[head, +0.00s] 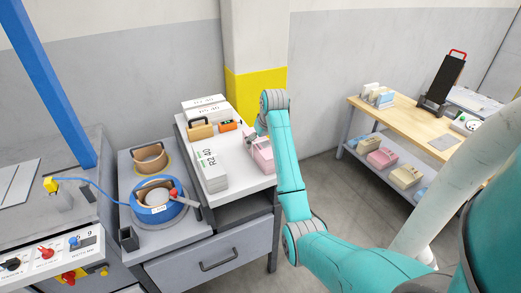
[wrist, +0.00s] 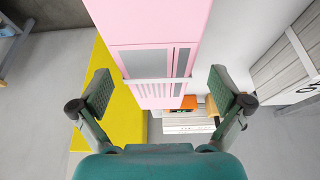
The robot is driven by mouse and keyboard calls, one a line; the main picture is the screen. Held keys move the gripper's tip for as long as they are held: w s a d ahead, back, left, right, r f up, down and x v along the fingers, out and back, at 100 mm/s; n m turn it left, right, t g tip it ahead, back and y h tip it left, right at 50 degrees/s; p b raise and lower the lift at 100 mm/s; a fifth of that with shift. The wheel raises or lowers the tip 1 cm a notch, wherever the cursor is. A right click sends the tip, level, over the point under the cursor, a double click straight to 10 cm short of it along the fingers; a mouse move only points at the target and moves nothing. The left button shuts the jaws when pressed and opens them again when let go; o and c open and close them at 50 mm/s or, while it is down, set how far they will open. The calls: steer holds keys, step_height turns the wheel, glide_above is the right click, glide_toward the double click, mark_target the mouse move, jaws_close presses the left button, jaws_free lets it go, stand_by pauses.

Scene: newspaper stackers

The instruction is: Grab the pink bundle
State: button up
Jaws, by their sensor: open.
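The pink bundle (head: 263,157) stands at the right edge of the white tabletop in the head view, partly hidden by my arm. In the wrist view the pink bundle (wrist: 160,40), with grey panels and a pale band around it, reaches from the top edge down between my fingers. My gripper (wrist: 164,92) is open, with one finger on each side of the bundle and a gap on both sides. In the head view my gripper is at the bundle, mostly hidden behind my arm.
White bundles (head: 210,170) lie left of the pink one on the white tabletop (head: 238,163). An orange item (head: 229,125) and a tan block (head: 201,131) sit behind. A yellow-painted pillar (head: 243,88) rises at the back. A wooden table (head: 408,115) with a lower shelf stands at right.

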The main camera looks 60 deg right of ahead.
steer(key=shift+x, duration=2.25)
steer(key=shift+d, duration=0.2)
steer(key=c, duration=1.9)
steer(key=shift+r, duration=0.15)
